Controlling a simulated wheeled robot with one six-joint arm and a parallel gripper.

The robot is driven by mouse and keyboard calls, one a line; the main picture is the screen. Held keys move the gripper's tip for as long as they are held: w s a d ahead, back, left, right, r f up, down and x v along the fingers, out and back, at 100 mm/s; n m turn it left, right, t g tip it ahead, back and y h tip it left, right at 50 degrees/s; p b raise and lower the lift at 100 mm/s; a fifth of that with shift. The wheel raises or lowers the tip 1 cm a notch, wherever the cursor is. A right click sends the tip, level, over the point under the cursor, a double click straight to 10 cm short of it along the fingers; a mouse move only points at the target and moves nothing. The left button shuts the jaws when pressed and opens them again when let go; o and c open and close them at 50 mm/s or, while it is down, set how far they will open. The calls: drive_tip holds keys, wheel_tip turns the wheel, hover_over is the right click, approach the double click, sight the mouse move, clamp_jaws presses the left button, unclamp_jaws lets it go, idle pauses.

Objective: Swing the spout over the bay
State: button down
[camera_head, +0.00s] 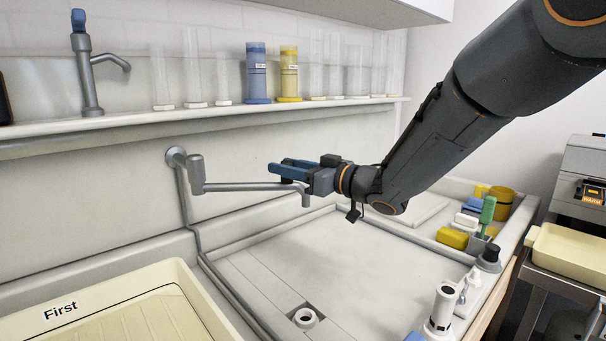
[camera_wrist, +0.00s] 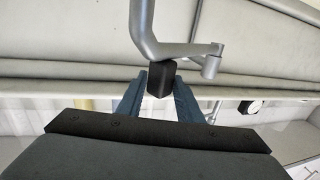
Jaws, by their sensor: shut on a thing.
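The spout (camera_head: 240,187) is a grey metal pipe that comes from a round wall mount and elbow. It reaches right, with its end turned down over the back part of the pale sink bay (camera_head: 365,265). My gripper (camera_head: 283,168) is at the spout's outer end, its blue fingers pointing left. In the wrist view the bent spout pipe (camera_wrist: 185,50) passes just beyond the fingers, and a black block (camera_wrist: 160,79) sits between the fingertips, touching or nearly touching the pipe. The gripper is shut on this end of the spout; the exact contact is partly hidden.
A cream tray marked First (camera_head: 150,310) lies front left. A drain fitting (camera_head: 305,317) is in the bay floor. Bottles and sponges (camera_head: 470,225) line the right side. A shelf with cylinders and a tap (camera_head: 88,75) runs above. The bay's middle is clear.

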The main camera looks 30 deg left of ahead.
drive_tip(key=shift+w+a+r, duration=0.1)
drive_tip(key=shift+w+a, duration=0.9)
drive_tip(key=shift+w, duration=0.05)
drive_tip(key=c, duration=1.5)
unclamp_jaws()
drive_tip(key=d, duration=0.2)
drive_tip(key=d+b, duration=0.1)
drive_tip(key=d, duration=0.5)
drive_tip(key=shift+s, duration=0.35)
drive_tip(key=shift+a, duration=0.1)
